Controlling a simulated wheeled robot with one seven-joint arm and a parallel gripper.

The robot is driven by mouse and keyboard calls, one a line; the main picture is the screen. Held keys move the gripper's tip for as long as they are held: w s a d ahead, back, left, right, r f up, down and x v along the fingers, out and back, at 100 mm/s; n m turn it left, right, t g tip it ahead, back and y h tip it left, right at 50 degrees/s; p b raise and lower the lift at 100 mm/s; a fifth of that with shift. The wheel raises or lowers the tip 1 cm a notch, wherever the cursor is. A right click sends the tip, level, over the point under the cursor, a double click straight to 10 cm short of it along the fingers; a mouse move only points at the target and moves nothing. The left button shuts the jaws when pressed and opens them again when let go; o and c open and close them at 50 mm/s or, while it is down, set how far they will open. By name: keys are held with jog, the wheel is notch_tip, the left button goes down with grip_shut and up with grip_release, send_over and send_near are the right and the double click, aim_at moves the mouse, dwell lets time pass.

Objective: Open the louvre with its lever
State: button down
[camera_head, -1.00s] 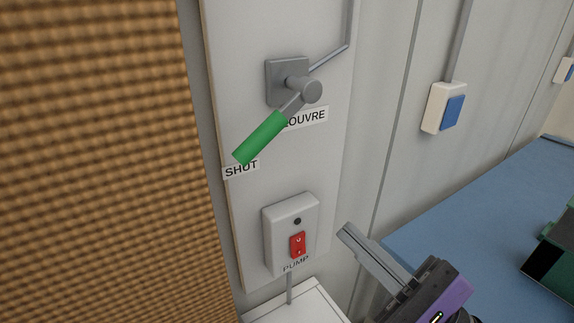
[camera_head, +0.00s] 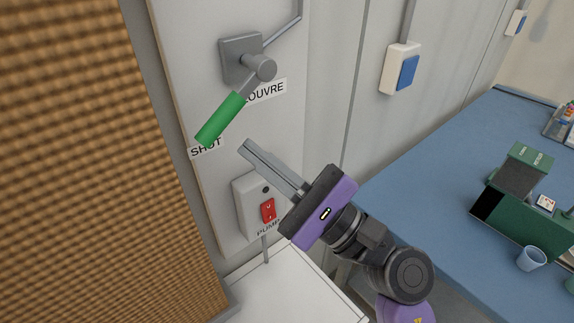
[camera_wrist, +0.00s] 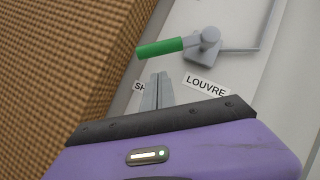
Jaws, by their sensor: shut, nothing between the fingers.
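The louvre lever has a green grip (camera_head: 221,119) on a grey pivot and mount (camera_head: 242,60), fixed to a pale wall panel. The grip slants down-left, its end by the "SHUT" label (camera_head: 206,147); a "LOUVRE" label (camera_head: 266,91) is beside the pivot. My gripper (camera_head: 246,146) is shut and empty, its fingertips below and right of the grip, apart from it in the picture. In the wrist view the green grip (camera_wrist: 160,48) lies just beyond the fingertips (camera_wrist: 160,76), which partly cover the "SHUT" label.
A pump box (camera_head: 248,208) with a red switch (camera_head: 268,210) is below the lever, partly behind my gripper. A tan woven pad (camera_head: 80,170) stands close on the left. A blue-topped bench (camera_head: 440,160) holds a green box (camera_head: 520,215) and a cup (camera_head: 531,258) on the right.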

aim_at(227, 102)
jog(key=shift+s+a+r+p, duration=0.15)
jog(key=shift+a+r+p, duration=0.15)
jog(key=shift+a+r, duration=0.25)
jog(key=shift+s+a+r+p, duration=0.1)
jog(key=shift+a+r+p, duration=0.2)
jog(key=shift+r, duration=0.35)
